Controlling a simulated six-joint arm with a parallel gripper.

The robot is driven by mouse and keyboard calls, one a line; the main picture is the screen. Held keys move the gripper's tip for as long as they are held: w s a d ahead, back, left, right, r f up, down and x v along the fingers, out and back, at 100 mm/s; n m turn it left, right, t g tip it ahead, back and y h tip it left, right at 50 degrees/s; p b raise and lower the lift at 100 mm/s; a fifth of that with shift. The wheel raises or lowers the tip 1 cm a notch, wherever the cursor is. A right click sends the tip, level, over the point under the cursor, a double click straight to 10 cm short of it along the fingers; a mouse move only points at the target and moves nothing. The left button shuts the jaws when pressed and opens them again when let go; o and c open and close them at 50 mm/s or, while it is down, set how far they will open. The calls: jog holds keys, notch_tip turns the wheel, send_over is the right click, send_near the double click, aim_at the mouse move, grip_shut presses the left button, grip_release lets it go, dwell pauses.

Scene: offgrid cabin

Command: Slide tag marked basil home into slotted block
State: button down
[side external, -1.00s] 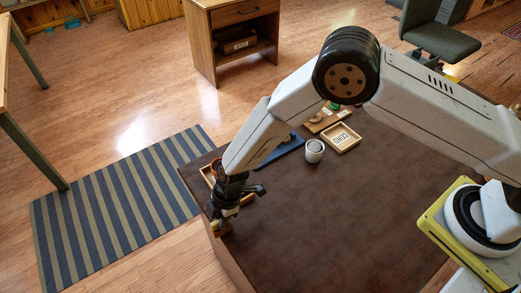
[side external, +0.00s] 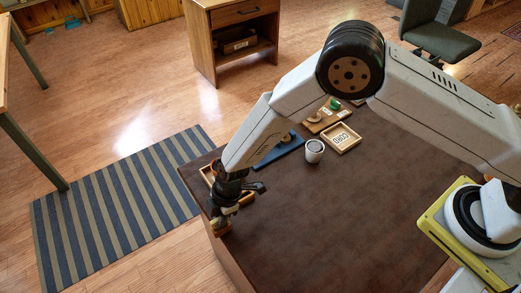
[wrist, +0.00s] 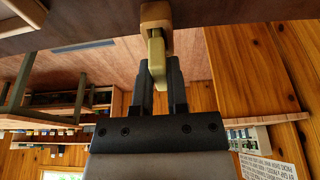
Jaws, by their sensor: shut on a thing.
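My gripper (wrist: 160,75) is shut on a pale yellow-green tag (wrist: 157,62). No lettering shows on it, so I cannot read basil. In the wrist view the tag's far end meets a small wooden block (wrist: 156,14); how deep it sits in a slot is hidden. In the side view my gripper (side external: 221,222) is low over the near left corner of the dark table, at the small tan block (side external: 222,230). The tag is too small and covered to make out there.
A wooden tray (side external: 207,174) lies just behind my gripper, partly covered by my arm. A blue board (side external: 279,152), a grey cup (side external: 314,150) and a wooden tray with a lettered card (side external: 353,147) stand farther back. The dark tabletop (side external: 330,220) is clear in the middle and front.

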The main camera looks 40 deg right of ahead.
aim_at(217, 219)
jog(key=shift+r, duration=0.25)
jog(key=shift+r, duration=1.4)
jog(key=w+d+r, duration=0.2)
jog(key=d, duration=0.3)
jog(key=w+d+r, duration=0.2)
jog(key=d+r, duration=0.1)
jog(key=d, duration=0.2)
jog(key=shift+w+d, duration=0.25)
jog(key=shift+d, duration=0.05)
jog(key=shift+f, duration=0.15)
jog(key=shift+f, duration=2.75)
jog(key=shift+f, duration=1.75)
